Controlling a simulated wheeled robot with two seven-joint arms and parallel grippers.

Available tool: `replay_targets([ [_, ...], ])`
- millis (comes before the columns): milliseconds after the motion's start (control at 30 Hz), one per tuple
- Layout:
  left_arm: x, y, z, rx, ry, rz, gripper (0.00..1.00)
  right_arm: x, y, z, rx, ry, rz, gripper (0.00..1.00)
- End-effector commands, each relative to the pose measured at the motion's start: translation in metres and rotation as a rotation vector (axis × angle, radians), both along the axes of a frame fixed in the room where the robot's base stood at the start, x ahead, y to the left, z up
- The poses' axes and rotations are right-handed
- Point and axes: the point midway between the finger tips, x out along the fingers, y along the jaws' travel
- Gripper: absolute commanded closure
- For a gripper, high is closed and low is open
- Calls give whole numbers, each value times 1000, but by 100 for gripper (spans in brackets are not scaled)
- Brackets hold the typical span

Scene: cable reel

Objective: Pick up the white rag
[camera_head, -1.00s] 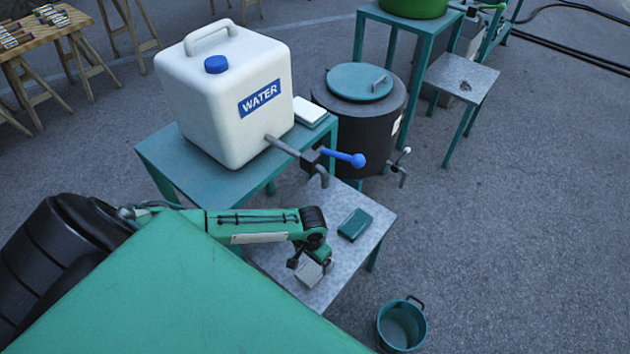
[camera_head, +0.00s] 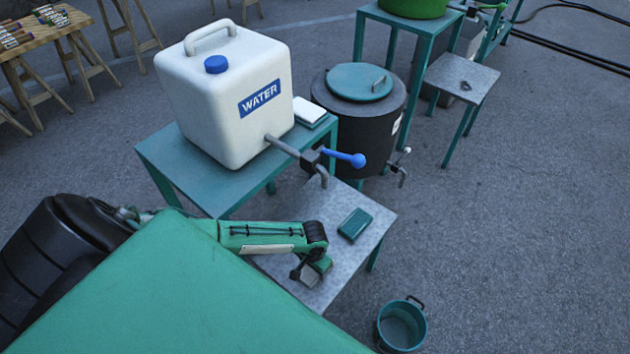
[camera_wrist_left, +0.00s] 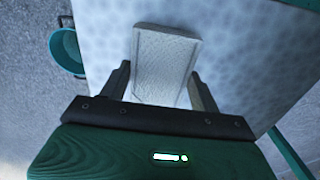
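The white rag (camera_wrist_left: 165,60), a folded, textured pale block, lies on the grey metal table top (camera_wrist_left: 250,50) in the left wrist view. My left gripper (camera_wrist_left: 159,70) is open, with one finger on each side of the rag and small gaps visible. In the head view my left gripper (camera_head: 308,272) is low over the metal table top (camera_head: 338,200) and hides most of the rag. My right gripper is not in view.
A teal folded rag (camera_head: 354,224) lies on the same table. Behind stand a water canister (camera_head: 215,110) with a blue-handled tap (camera_head: 345,158) and a white folded item (camera_head: 308,111). A teal bucket (camera_head: 401,327) stands on the ground.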

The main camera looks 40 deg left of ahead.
Motion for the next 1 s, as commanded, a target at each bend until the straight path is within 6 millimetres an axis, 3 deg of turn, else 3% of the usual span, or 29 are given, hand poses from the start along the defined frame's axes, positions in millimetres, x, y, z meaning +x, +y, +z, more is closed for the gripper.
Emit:
replay_targets([
  [367,0,0,3,0,0,0,60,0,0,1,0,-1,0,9],
  [567,0,0,22,-1,-1,0,60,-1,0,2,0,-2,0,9],
  [667,0,0,42,-1,-2,-1,60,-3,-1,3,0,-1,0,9],
  [1000,1,0,143,-1,-4,-2,60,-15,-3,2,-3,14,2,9],
])
